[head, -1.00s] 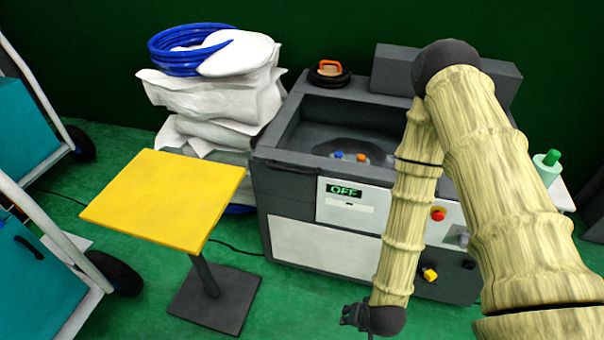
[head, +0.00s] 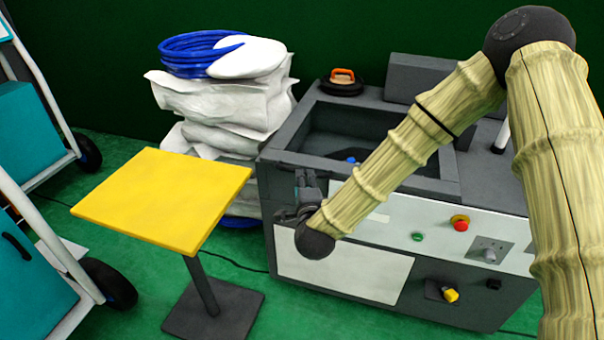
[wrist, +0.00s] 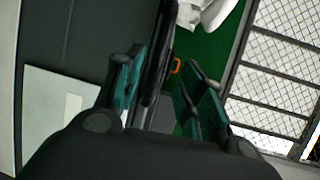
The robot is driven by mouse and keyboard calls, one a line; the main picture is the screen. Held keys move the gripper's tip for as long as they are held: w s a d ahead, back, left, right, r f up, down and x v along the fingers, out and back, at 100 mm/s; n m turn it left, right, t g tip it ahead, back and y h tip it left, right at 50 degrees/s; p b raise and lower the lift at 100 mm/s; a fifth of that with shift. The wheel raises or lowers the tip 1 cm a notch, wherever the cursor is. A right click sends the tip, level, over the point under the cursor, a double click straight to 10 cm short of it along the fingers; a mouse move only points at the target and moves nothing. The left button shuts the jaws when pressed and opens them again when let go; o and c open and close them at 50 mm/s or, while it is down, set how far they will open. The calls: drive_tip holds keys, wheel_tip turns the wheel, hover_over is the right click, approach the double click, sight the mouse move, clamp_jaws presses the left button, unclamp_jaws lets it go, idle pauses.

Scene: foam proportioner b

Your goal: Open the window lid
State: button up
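The grey machine (head: 480,180) has a recessed opening (head: 385,125) with a raised dark rim. A blue cap shows inside, partly behind my arm. I cannot tell a separate window lid from this rim; a clear pane is not discernible. My gripper (head: 305,187) points upward at the machine's front left corner, close to the rim. In the wrist view its fingers (wrist: 163,92) are apart, with teal inner pads. A dark narrow bar or edge (wrist: 155,65) lies between them, nearer the left finger. Contact with it cannot be told.
A yellow-topped stand (head: 165,197) is left of the machine. White sacks (head: 225,105) with a blue hose coil (head: 195,53) are stacked behind it. A black disc with an orange handle (head: 342,77) sits on the back rim. Teal wheeled carts (head: 35,265) stand far left.

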drive_tip(key=x, duration=0.7)
drive_tip(key=shift+w+f, duration=0.15)
drive_tip(key=shift+w, duration=0.15)
clamp_jaws()
